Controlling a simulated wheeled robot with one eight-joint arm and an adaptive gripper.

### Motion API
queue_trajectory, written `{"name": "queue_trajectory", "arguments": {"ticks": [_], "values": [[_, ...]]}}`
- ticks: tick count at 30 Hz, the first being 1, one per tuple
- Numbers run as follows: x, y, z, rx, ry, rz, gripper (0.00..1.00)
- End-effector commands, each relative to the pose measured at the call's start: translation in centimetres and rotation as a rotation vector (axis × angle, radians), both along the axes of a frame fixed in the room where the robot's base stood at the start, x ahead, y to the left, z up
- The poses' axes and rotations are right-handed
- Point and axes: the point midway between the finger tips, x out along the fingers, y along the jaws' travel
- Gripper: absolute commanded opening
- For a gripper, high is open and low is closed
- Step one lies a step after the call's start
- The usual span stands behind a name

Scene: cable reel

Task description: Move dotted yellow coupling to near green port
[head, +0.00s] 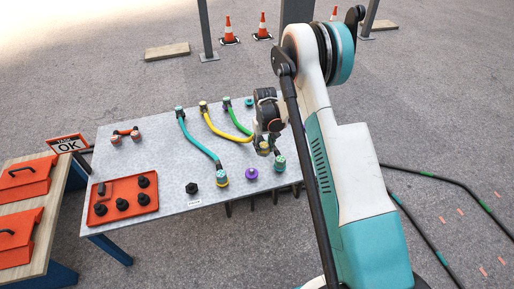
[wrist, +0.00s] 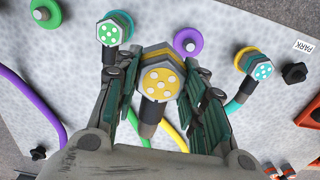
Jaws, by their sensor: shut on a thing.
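The dotted yellow coupling (wrist: 160,82), a hexagonal head with white dots on the yellow cable, is between the fingers of my gripper (wrist: 161,66), shut on it. In the head view my gripper (head: 266,140) is over the table's right part, partly covering the coupling. The green port (wrist: 45,12), a green ring with a grey centre, is at the wrist view's upper left, apart from the coupling. My arm hides it in the head view. The dotted green coupling (wrist: 108,32) sits on a teal port between them. The purple port (wrist: 187,42) is empty.
The dotted teal coupling (wrist: 262,70) sits on a yellow port. A black cap (wrist: 294,73) stands near the PARK label (wrist: 304,46). A red tray (head: 122,213) with black pieces is at the table's left. Teal (head: 202,146), yellow and green cables cross the grey table.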

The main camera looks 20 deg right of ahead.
Motion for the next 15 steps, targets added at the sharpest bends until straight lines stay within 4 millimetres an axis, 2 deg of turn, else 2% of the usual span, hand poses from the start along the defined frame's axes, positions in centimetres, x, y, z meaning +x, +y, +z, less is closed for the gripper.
{"name": "queue_trajectory", "arguments": {"ticks": [15], "values": [[0.0,-5.7,-0.2,0.000,0.000,-0.002,0.09]]}}
